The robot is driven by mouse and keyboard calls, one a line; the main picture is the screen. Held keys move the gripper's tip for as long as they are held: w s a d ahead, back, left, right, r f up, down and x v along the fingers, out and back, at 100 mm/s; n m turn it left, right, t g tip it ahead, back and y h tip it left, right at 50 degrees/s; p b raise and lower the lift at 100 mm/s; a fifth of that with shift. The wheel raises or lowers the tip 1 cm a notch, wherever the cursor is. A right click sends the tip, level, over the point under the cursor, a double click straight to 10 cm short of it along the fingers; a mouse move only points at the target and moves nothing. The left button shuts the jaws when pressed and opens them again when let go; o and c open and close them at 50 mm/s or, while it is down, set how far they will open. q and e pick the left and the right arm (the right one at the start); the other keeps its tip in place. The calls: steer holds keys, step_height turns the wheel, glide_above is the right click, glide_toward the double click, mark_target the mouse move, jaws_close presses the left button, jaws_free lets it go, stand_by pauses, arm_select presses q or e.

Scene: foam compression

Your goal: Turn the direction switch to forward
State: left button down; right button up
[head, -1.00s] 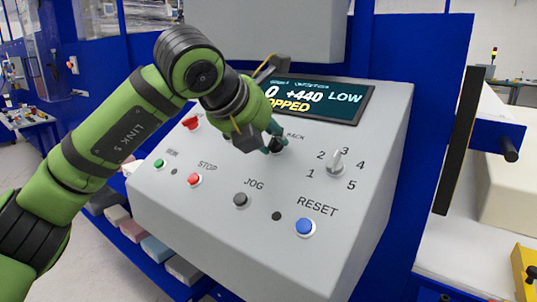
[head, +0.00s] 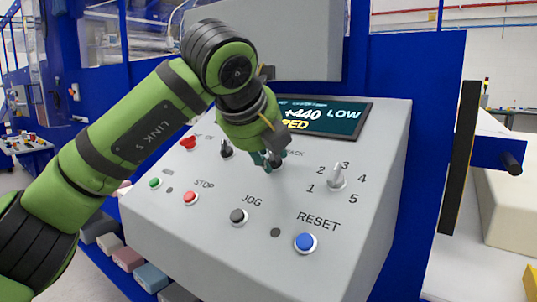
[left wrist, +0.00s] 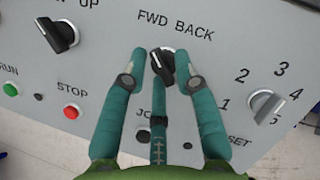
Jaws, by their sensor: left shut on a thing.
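The direction switch (left wrist: 162,66) is a black knob under the FWD and BACK labels on a sloped grey control panel. In the head view the switch (head: 273,163) is largely hidden. My left gripper (head: 268,156) is down at the panel, its teal fingertips around the knob. In the left wrist view my left gripper (left wrist: 161,62) has a finger on each side of the knob and a third finger below, and it is shut on the switch. My right gripper is not in view.
Another black knob (left wrist: 57,36) sits left of the switch. The numbered speed dial (head: 337,178) is to its right. STOP (head: 190,198), JOG (head: 238,216) and RESET (head: 305,242) buttons lie nearer.

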arm_select(q)
steer(key=shift+a+r, duration=0.1)
steer(key=c, duration=1.2)
jaws_free()
steer(key=shift+w, duration=0.1)
steer(key=v, duration=1.2)
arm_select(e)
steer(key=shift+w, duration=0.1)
